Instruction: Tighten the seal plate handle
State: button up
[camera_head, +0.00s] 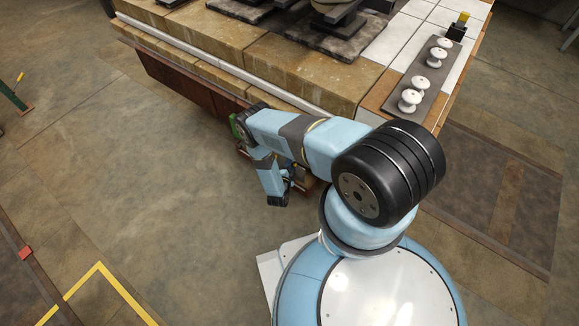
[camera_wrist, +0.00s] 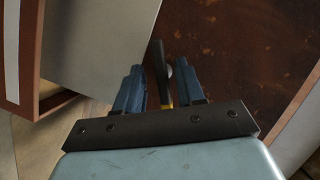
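In the wrist view my gripper (camera_wrist: 158,68) has its two blue fingers apart. A slim dark handle (camera_wrist: 161,58) with a yellow part near its lower end stands between them. I see narrow gaps beside it, and the fingers do not look closed on it. A small rounded grey piece shows beside the handle at the right finger. A smooth grey plate (camera_wrist: 95,45) lies left of the handle, and a dark rust-brown panel (camera_wrist: 240,50) is on the right. Which of these is the seal plate I cannot tell. In the head view my arm hides the handle and most of my gripper.
A long stone-faced bench (camera_head: 310,75) crosses the top of the head view, with rusty panels along its side. A dark strip with several white insulators (camera_head: 409,100) lies on its right end. The concrete floor (camera_head: 150,190) left of my arm is clear.

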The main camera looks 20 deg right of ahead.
jog(key=v, duration=1.3)
jog(key=shift+s, duration=0.25)
jog(key=shift+a+f, duration=0.1)
jog(key=shift+a, duration=0.05)
jog(key=shift+c, duration=0.4)
